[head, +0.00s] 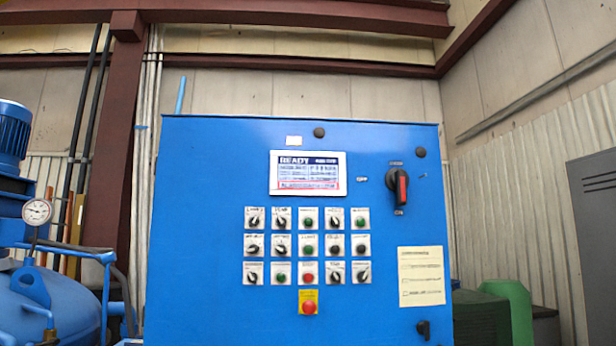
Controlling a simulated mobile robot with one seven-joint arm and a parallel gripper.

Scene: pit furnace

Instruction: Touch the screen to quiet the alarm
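The screen (308,173) is a small display in a white frame on the upper middle of the blue control cabinet (215,200). It is lit and shows "READY" at the top left in a dark band. Rows of small text lie below, and a red-edged strip runs along the bottom; this text is too small to read. Nothing covers the screen. My gripper is not in view.
Several labelled knobs and buttons (307,245) sit in rows below the screen, above a red emergency button (309,307) on yellow. A red-handled rotary switch (402,186) is at the right. A blue vessel (50,305) with a gauge (37,211) stands at the left.

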